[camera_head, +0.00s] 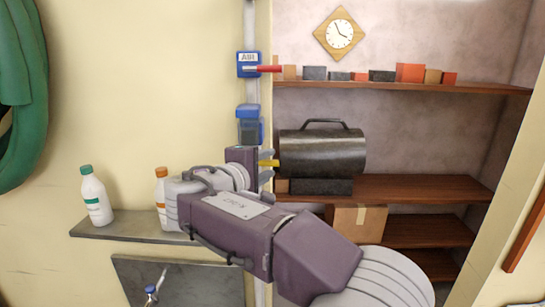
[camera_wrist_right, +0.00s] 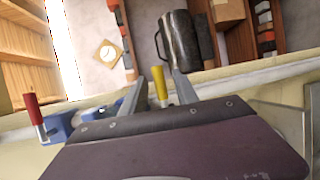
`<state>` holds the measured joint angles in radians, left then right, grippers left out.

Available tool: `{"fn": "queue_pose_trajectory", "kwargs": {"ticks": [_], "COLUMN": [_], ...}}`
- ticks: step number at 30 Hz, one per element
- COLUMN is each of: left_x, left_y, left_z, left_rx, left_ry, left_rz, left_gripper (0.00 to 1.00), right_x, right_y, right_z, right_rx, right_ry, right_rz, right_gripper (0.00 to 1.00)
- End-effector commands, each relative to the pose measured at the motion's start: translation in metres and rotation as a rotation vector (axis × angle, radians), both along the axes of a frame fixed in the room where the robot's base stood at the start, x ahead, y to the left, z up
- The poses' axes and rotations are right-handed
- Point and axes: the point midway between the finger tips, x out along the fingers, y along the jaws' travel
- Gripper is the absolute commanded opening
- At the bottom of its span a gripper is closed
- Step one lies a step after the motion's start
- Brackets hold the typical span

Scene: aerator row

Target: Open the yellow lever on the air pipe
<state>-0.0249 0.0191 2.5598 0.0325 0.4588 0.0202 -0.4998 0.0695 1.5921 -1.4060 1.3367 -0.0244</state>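The yellow lever (camera_head: 268,162) points out sideways to the right from the vertical air pipe (camera_head: 251,20), low on it. Its valve body is hidden behind my right arm. My right gripper (camera_head: 265,166) has its fingers above and below the lever. In the right wrist view, the yellow lever (camera_wrist_right: 160,86) stands between the two spread fingers of the gripper (camera_wrist_right: 162,80), with small gaps visible; I cannot tell whether either finger touches it. My left gripper is out of view.
A blue valve marked AIR with a red lever (camera_head: 263,69) sits higher on the pipe. Bottles (camera_head: 96,196) stand on a ledge (camera_head: 125,230) at left. A green hose (camera_head: 25,90) hangs far left.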

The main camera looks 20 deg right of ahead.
Motion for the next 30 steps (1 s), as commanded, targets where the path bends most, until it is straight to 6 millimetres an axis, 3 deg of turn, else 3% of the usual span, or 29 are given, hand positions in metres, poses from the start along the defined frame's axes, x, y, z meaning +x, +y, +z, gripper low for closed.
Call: {"fn": "queue_pose_trajectory", "kwargs": {"ticks": [6, 16, 20, 30], "left_x": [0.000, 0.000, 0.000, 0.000], "left_y": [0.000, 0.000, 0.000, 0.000], "left_z": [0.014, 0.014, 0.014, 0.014], "left_rx": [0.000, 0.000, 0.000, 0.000], "left_ry": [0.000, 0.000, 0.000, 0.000], "left_rz": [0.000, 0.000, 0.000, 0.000], "left_gripper": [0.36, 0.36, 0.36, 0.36], "right_x": [0.022, 0.026, 0.026, 0.026], "right_y": [-0.026, -0.030, -0.030, -0.030], "right_z": [-0.004, -0.008, -0.008, -0.007], "right_rx": [-0.001, 0.001, 0.001, 0.001], "right_ry": [0.002, 0.001, 0.001, 0.001], "right_rz": [-0.003, 0.000, 0.000, 0.000], "right_gripper": [0.36, 0.36, 0.00, 0.00]}}
